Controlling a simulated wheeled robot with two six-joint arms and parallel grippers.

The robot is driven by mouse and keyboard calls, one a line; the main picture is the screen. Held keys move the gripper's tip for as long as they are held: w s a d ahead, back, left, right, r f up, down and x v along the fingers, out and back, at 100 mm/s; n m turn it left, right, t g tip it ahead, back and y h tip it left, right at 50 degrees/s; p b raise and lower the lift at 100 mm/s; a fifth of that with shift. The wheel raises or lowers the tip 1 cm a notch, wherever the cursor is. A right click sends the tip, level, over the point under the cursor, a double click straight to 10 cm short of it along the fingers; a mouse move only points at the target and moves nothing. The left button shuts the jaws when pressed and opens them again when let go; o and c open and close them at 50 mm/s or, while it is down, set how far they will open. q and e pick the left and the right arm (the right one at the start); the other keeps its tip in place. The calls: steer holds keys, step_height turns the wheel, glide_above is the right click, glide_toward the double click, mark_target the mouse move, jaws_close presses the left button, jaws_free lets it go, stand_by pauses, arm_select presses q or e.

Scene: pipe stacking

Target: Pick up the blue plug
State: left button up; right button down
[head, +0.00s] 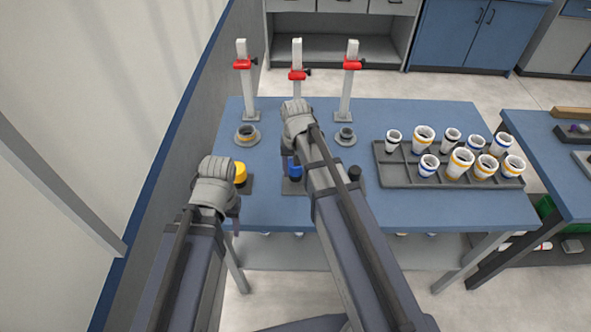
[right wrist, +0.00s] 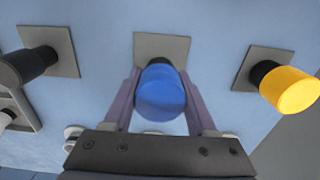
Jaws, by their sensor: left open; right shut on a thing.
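The blue plug (head: 294,172), with a blue cap on a dark lower part, is at a grey square plate near the table's front edge. It also shows in the right wrist view (right wrist: 160,92), between the two fingers of my right gripper (right wrist: 160,108). That gripper is shut on it. The plug is over its plate (right wrist: 178,45); I cannot tell whether it is clear of it. In the head view my right arm partly covers this plate. My left gripper (head: 236,222) is open, left of the blue plug and near the table's front left edge.
A yellow plug (right wrist: 290,88) and a black plug (right wrist: 28,66) stand on plates to either side. A grey tray (head: 400,178) of several cups is at the right. Three posts with red clamps (head: 243,64) stand at the back. Clear table lies between posts and tray.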

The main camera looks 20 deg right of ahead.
step_height(320, 180, up, 7)
steer(key=p, duration=0.6)
arm_select(q)
step_height(320, 180, up, 7)
